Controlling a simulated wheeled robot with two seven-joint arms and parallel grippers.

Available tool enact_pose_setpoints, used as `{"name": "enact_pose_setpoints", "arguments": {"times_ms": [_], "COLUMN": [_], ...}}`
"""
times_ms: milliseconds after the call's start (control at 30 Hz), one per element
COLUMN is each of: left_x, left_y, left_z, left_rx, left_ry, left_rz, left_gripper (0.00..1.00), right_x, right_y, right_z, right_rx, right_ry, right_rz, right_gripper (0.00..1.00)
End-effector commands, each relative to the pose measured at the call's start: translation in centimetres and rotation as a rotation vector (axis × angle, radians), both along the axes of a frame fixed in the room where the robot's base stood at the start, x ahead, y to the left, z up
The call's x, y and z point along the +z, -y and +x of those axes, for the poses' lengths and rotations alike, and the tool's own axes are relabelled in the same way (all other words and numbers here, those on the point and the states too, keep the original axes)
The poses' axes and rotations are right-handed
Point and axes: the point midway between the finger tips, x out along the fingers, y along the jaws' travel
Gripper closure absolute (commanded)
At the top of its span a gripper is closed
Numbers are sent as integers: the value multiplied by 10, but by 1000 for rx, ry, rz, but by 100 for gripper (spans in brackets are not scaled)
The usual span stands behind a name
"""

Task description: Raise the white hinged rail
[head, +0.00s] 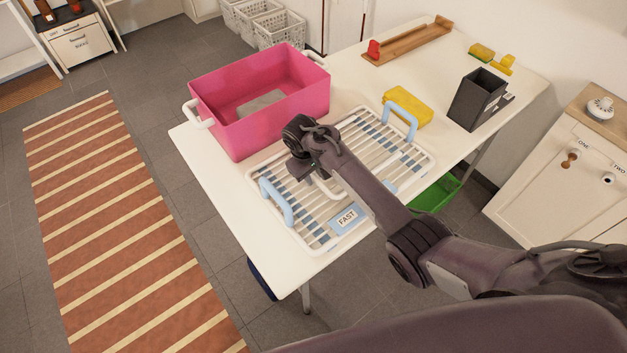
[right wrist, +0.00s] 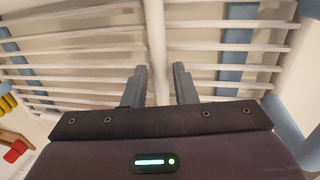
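A white slatted rack (head: 318,243) with light blue handles and a "FAST" tag (head: 346,217) lies on the white table. Part of the white rail (head: 322,188) shows just below my right gripper (head: 317,170) in the head view; my arm hides much of the rest. In the right wrist view the rail (right wrist: 157,50) runs between the two fingers of my right gripper (right wrist: 160,85). The fingers are apart, one on each side of the rail, with a gap showing. My left gripper is not in view.
A pink tub (head: 270,105) stands directly behind the rack to the left. A yellow block (head: 408,106), a dark open box (head: 478,99) and a wooden tray (head: 410,42) are on the table farther back. The table's left front edge is bare.

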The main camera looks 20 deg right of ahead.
Motion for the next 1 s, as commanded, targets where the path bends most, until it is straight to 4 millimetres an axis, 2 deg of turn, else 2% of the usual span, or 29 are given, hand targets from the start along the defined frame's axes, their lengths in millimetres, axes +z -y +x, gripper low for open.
{"name": "enact_pose_setpoints", "arguments": {"times_ms": [300,500,833,1000], "left_x": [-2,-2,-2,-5], "left_y": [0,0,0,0], "left_z": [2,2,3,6], "left_rx": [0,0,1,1], "left_ry": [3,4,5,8], "left_rz": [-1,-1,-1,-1], "left_gripper": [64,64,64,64], "right_x": [-1,-2,0,11], "right_y": [1,1,1,1], "right_z": [1,0,2,14], "right_rx": [0,-1,-2,-2], "right_ry": [1,1,-1,-12], "right_rz": [0,0,6,45], "right_gripper": [76,100,100,100]}}
